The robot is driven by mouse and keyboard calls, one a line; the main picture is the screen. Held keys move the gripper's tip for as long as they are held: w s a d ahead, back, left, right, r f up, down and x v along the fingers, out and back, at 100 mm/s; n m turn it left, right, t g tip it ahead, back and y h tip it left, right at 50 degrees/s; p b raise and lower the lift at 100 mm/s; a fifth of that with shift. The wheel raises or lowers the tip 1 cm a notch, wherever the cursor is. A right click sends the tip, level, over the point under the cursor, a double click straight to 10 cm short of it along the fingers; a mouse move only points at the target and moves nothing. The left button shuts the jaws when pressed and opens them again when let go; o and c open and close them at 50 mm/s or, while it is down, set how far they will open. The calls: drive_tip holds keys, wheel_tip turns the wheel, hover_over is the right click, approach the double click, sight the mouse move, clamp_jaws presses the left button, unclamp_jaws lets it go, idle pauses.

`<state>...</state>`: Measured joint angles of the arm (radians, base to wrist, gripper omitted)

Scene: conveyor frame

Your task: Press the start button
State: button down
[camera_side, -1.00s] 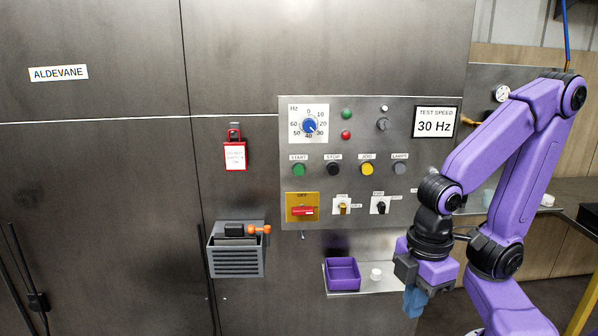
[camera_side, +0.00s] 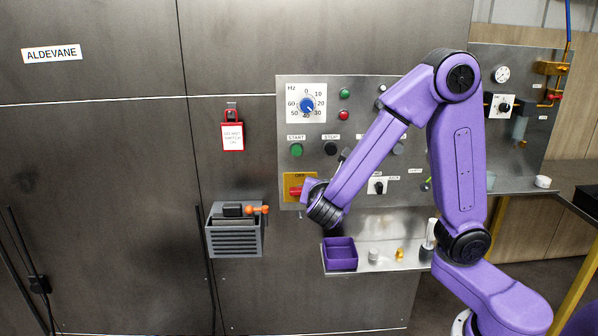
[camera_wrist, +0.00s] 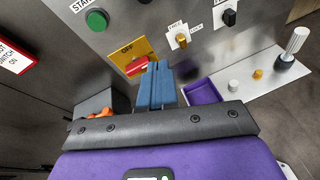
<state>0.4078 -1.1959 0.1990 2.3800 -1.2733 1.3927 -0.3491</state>
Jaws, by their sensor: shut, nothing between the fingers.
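The start button is a round green button (camera_side: 296,150) under a START label on the grey control panel, left of the dark STOP button (camera_side: 330,148). It also shows in the wrist view (camera_wrist: 96,20), at the top left. My gripper's blue fingers (camera_wrist: 156,68) are shut together and empty in the wrist view. They appear below and right of the start button, overlapping the lower part of the red OFF switch (camera_wrist: 137,66); contact cannot be told. In the side view my wrist hides the fingers, in front of the panel's lower left, below the start button.
The red switch sits on a yellow plate (camera_side: 289,178) below the start button. A red tag (camera_side: 232,136) hangs on the left. A grey bin (camera_side: 235,240) holds orange-handled items. A shelf with a purple tray (camera_side: 341,254) and small parts lies below the panel.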

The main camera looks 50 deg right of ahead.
sight(297, 151)
drive_tip(key=w+a+r+n+t+h, duration=0.1)
drive_tip(key=w+a+r+n+t, duration=0.1)
drive_tip(key=w+r+n+t, duration=0.3)
drive_tip(key=shift+m+g, duration=0.3)
drive_tip(key=shift+m, duration=0.1)
drive_tip(key=shift+w+d+f, duration=0.35)
drive_tip(key=shift+w+d, duration=0.55)
drive_tip(key=shift+w, duration=0.3)
drive_tip(key=shift+w+d+f, duration=0.4)
drive_tip(key=shift+w+d, duration=0.55)
drive_tip(key=shift+w, duration=0.2)
drive_tip(key=shift+w+d+f, duration=0.35)
drive_tip(key=shift+w+d, duration=0.55)
drive_tip(key=shift+w, duration=0.3)
drive_tip(key=shift+w+d, duration=0.45)
drive_tip(key=shift+d, duration=0.05)
drive_tip(key=v, duration=0.5)
drive_tip(key=shift+s+a, duration=0.15)
drive_tip(key=shift+a, duration=0.1)
